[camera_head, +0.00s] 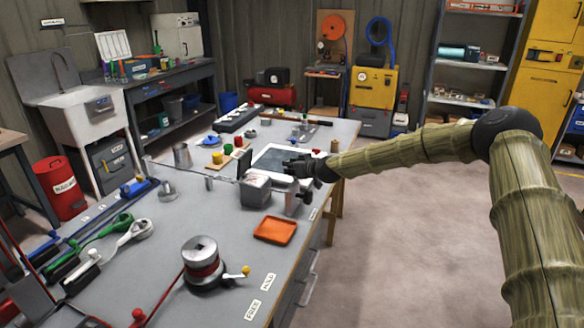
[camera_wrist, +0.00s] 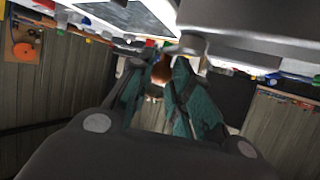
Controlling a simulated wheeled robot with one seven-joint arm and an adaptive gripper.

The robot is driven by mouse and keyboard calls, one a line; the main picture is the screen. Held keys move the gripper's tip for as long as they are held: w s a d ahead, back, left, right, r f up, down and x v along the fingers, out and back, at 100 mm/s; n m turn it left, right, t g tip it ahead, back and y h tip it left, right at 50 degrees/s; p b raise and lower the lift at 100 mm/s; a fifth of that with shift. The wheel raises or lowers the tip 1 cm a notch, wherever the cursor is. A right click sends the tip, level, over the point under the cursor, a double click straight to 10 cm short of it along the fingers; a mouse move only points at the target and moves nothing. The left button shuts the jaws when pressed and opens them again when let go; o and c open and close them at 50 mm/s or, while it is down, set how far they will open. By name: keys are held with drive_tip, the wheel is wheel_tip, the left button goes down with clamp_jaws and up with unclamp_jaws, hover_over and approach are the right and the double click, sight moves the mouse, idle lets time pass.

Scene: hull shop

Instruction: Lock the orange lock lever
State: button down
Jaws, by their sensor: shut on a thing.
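My gripper (camera_head: 298,168) is over the workbench, beside the grey block-shaped fixture (camera_head: 256,190). In the wrist view my gripper (camera_wrist: 163,78) has its two teal-lined fingers drawn close together. A small orange-brown piece, which looks like the orange lock lever (camera_wrist: 160,70), shows between the fingertips. The fingers hide much of it, and I cannot tell its angle. In the head view I cannot make out the lever. A large grey body (camera_wrist: 250,22) is close to the fingers in the wrist view.
A white-framed dark panel (camera_head: 271,157) lies behind the fixture. Metal cups (camera_head: 182,155) stand to the left. The floor at right is clear.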

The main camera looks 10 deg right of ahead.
drive_tip(key=shift+r+m+h+p, duration=0.15)
drive_tip(key=shift+m+h+p, duration=0.25)
drive_tip(key=shift+p, duration=0.25)
drive_tip(key=shift+s+d+m+g+h+p, duration=0.2)
drive_tip(key=shift+d+m+h+p, duration=0.35)
drive_tip(key=shift+m+h+p, duration=0.9)
drive_tip(key=shift+s+d+m+g+h+p, duration=0.2)
drive_tip(key=shift+d+m+h+p, duration=0.45)
drive_tip(key=shift+m+h, duration=1.45)
drive_tip(key=shift+s+d+m+g+h+p, duration=0.1)
drive_tip(key=shift+d+m+g+h+p, duration=0.3)
drive_tip(key=shift+m+h+p, duration=1.3)
drive_tip(key=shift+s+d+f+h+b, duration=0.1)
drive_tip(key=shift+f+h+b, duration=0.1)
drive_tip(key=shift+h+b, duration=0.35)
drive_tip(key=c, duration=1.3)
unclamp_jaws()
drive_tip(key=shift+c, duration=0.2)
drive_tip(key=shift+r, duration=0.1)
